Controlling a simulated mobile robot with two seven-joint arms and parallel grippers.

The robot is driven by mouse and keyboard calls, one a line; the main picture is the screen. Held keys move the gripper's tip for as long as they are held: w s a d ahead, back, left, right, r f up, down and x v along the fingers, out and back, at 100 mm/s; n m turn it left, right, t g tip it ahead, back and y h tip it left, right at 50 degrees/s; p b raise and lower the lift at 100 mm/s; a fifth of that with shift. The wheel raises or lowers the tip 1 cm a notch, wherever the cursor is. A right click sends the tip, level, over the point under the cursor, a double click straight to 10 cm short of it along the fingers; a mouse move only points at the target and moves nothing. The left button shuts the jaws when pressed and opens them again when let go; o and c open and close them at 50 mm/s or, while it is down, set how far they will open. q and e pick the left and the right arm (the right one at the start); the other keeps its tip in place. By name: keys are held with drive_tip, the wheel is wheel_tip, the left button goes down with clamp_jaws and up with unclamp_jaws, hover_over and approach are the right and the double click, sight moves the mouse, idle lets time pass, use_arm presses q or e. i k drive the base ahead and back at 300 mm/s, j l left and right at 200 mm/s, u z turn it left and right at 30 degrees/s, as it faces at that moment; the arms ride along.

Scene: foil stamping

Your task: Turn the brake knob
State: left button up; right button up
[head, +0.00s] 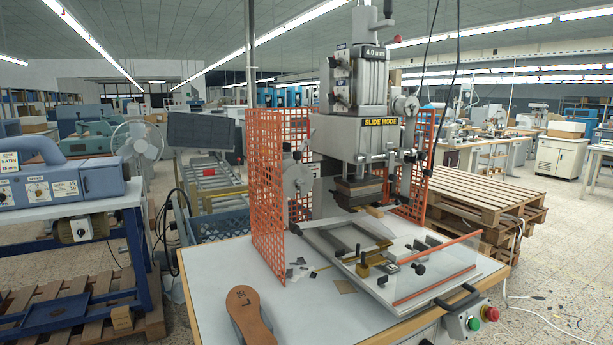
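The grey foil stamping machine (345,135) stands on the white-topped table (215,268), with a yellow "SLIDE MODE" label on its head. I cannot tell which of its knobs is the brake knob. A round grey disc (299,180) sits on its left side, partly behind orange mesh. Another round part (405,107) is at its upper right. Small black knobs (419,269) show on the slide bed in front, and a brass-coloured clamp (362,265) is beside them. Neither of my grippers is in view.
Orange mesh guards (267,190) flank the machine. A clear panel (440,265) with orange edges stands at the front right. A brown shoe sole (247,312) lies at the table's front. Green and red buttons (488,313) are on the front corner. Wooden pallets (485,195) are stacked behind right.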

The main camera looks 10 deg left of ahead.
sight(286, 147)
drive_tip(key=i+l+u, duration=0.5)
drive_tip(key=l, duration=0.3)
drive_tip(key=i+l+u, duration=0.25)
